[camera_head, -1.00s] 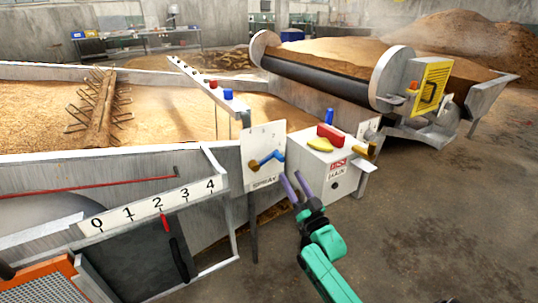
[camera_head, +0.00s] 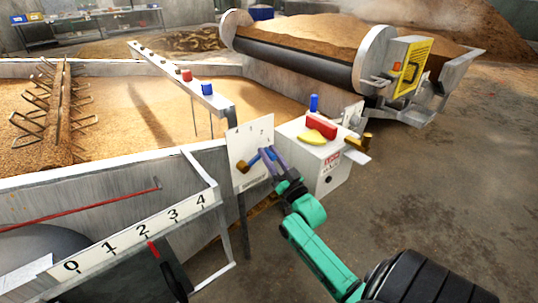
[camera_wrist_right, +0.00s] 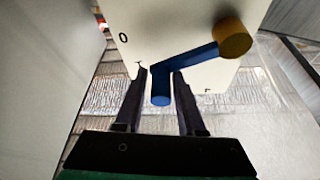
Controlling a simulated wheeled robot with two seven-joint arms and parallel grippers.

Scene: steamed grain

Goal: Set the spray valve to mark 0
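The spray valve is a white plate (camera_head: 236,139) with a blue lever (camera_head: 254,161) and a brass round piece (camera_head: 243,167) at the lever's lower left end. My right gripper (camera_head: 270,152) is at the lever's upper right end. In the right wrist view, the blue lever (camera_wrist_right: 190,58) runs from the brass piece (camera_wrist_right: 232,38) to a bent blue end between the two dark fingers of my right gripper (camera_wrist_right: 160,78). Gaps show on both sides of that end, so the fingers stand open around it. A "0" (camera_wrist_right: 123,38) is printed on the plate. My left gripper is out of view.
A white box (camera_head: 318,165) with red and yellow parts stands close to the right of the plate. A numbered scale (camera_head: 128,238) with a red pointer is at the lower left. A rail with coloured knobs (camera_head: 175,72) runs behind. The floor at right is clear.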

